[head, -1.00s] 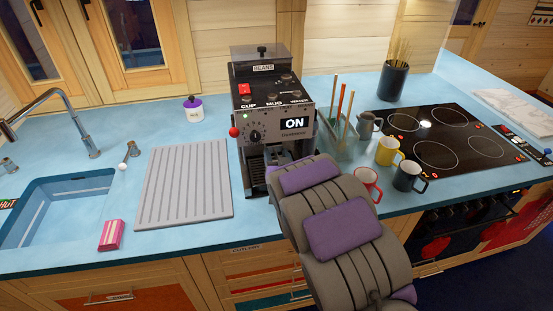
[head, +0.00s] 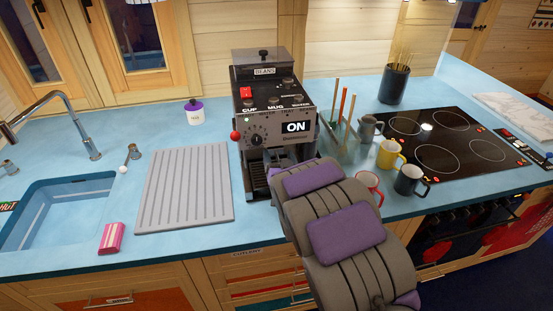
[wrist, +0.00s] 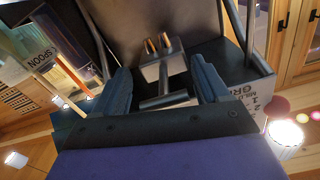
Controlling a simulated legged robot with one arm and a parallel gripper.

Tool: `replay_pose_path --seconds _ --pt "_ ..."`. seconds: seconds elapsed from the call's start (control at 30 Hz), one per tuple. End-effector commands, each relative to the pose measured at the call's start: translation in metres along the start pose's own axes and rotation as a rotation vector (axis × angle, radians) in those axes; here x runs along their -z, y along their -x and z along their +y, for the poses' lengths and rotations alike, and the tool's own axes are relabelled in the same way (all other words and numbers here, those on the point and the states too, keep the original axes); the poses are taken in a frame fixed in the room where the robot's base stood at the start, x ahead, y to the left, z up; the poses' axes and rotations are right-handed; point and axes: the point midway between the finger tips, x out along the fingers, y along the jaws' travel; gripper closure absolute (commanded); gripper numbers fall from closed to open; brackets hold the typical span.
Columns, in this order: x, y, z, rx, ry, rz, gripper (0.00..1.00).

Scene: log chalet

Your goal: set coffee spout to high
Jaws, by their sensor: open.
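The coffee machine (head: 258,133) stands on the blue counter, with its display (head: 296,127) reading ON and a red-knobbed lever on its left side. In the wrist view its spout (wrist: 162,70) is a grey block with two copper-coloured nozzles and a grey crossbar (wrist: 165,100). My gripper (wrist: 160,66) is open, with one blue finger on each side of the spout and crossbar. I cannot tell whether either finger touches them. In the head view my arm hides the gripper and the spout at the machine's front.
A rack with utensils (head: 345,150) and several mugs, including a yellow mug (head: 390,155), stand close to the right of my arm. The cooktop (head: 450,145) lies beyond them. A ribbed grey mat (head: 185,187) and the sink (head: 60,210) are to the left.

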Motion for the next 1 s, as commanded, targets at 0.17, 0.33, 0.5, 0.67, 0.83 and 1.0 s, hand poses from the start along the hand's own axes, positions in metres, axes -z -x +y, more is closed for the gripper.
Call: replay_pose_path --seconds 0.17,0.33,0.5,0.67,0.83,1.0 --pt "-0.001 0.001 -0.003 0.001 0.002 -0.001 0.26" --pt "-0.001 0.001 -0.004 0.002 0.004 -0.002 0.26" --pt "-0.001 0.007 -0.004 0.002 0.003 -0.003 0.26" --pt "-0.001 0.026 -0.003 0.001 0.002 -0.004 0.26" --pt "-0.001 0.055 -0.003 0.002 0.003 -0.005 0.26" --pt "0.0 0.062 -0.002 -0.007 0.001 -0.009 0.26"
